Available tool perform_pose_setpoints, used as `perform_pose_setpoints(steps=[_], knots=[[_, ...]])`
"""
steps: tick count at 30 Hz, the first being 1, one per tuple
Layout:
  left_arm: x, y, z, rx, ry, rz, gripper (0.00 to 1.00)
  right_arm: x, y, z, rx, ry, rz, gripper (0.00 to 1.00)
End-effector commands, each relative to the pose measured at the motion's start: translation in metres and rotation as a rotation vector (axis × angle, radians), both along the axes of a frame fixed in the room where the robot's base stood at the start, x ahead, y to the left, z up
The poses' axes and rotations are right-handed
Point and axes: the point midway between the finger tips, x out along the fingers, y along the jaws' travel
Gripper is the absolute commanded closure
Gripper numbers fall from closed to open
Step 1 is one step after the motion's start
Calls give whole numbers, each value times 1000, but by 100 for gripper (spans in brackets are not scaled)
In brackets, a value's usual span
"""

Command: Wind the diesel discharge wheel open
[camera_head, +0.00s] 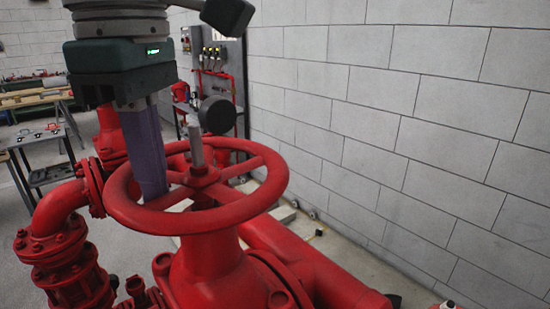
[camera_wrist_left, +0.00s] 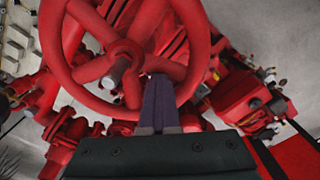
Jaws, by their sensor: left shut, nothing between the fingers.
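The red handwheel (camera_head: 198,187) lies roughly level on top of a red valve body (camera_head: 215,265), with a grey stem (camera_head: 197,148) rising from its hub. My left gripper (camera_head: 154,188) points down from above with its purple fingers shut and nothing between them. Its fingertips are at the left part of the wheel, inside the rim, in an opening between spokes. In the left wrist view the shut fingers (camera_wrist_left: 158,85) lie over the wheel (camera_wrist_left: 60,50), beside the hub; whether they touch a spoke or the rim I cannot tell. My right gripper is in neither view.
A grey block wall (camera_head: 400,120) runs along the right. Red flanged pipework (camera_head: 65,245) stands at the lower left. A dark round disc (camera_head: 217,115) shows near the stem. A grey panel (camera_head: 215,55) is behind, and a cart (camera_head: 45,150) stands at the left.

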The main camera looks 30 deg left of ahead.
Motion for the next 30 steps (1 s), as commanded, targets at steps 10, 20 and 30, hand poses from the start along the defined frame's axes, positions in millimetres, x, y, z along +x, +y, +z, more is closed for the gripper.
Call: perform_pose_setpoints(steps=[10, 20, 30], knots=[[5, -41, -2, -10, 0, -9, 100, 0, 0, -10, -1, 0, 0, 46], [4, -36, -2, -6, -1, -3, 100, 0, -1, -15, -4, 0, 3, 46], [2, -34, 18, -6, -2, -3, 100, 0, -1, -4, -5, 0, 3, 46]])
